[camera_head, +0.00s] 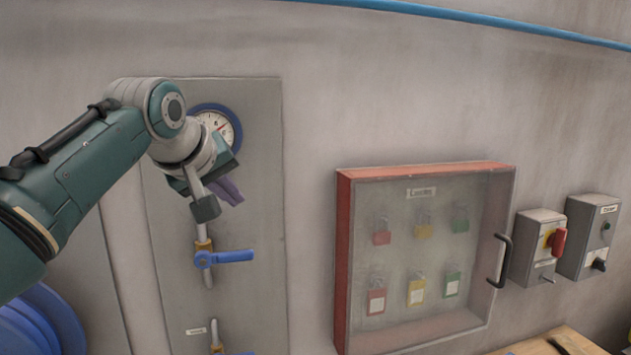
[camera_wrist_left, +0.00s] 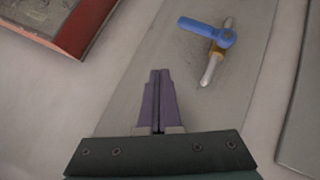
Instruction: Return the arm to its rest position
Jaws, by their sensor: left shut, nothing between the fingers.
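My left arm comes in from the left in the head view, and its gripper (camera_head: 229,191) is in front of the grey panel (camera_head: 262,290), just below the gauge (camera_head: 219,127). In the left wrist view the purple fingers of the gripper (camera_wrist_left: 160,75) are together with nothing between them. A blue-handled valve (camera_head: 232,257) on a vertical pipe is below the gripper, apart from it. The valve also shows in the left wrist view (camera_wrist_left: 207,29), beyond the fingertips. The gauge is partly hidden by my wrist. My right gripper is not in view.
A red-framed lockout cabinet (camera_head: 344,262) with several padlocks hangs right of the panel. Two grey switch boxes (camera_head: 537,240) (camera_head: 590,237) are farther right. A second blue valve (camera_head: 218,349) is low on the panel. A wooden surface (camera_head: 540,346) shows at lower right.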

